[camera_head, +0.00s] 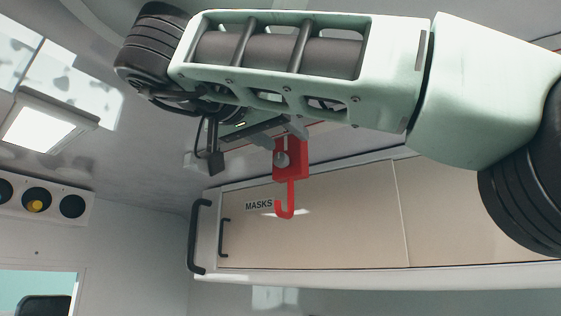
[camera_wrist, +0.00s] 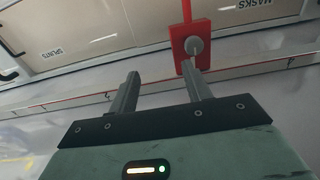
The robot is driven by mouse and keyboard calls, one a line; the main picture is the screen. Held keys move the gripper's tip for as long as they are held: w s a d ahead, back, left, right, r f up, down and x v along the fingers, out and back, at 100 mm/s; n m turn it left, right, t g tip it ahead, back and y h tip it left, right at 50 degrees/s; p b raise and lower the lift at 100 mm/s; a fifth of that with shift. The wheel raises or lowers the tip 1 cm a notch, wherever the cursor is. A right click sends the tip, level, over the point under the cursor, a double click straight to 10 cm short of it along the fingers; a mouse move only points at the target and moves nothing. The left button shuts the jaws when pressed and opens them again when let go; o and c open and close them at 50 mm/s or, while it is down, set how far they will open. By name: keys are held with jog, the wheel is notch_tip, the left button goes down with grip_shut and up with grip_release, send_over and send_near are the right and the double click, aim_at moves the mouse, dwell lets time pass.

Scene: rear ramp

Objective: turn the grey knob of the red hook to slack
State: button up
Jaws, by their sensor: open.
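The red hook hangs in front of the cabinet, with a red block (camera_head: 299,170) on top and a J-shaped hook (camera_head: 291,201) below. Its grey knob (camera_head: 281,159) sits on the block's face. In the wrist view the knob (camera_wrist: 194,46) shows on the red block (camera_wrist: 178,36), just beyond the right fingertip. My gripper (camera_wrist: 161,68) is open with nothing between its fingers. The right finger overlaps the block's edge in that view; I cannot tell whether it touches. In the head view my gripper (camera_head: 296,128) is close to the block's top, partly hidden by my arm.
A beige cabinet (camera_head: 330,225) labelled MASKS, with black handles (camera_head: 199,236), lies behind the hook. A rail (camera_wrist: 95,103) runs across the wrist view. Space below the hook looks clear.

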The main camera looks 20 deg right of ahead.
aim_at(282, 161)
jog(key=shift+p+x, duration=0.65)
jog(key=shift+x, duration=2.75)
grip_shut()
grip_release()
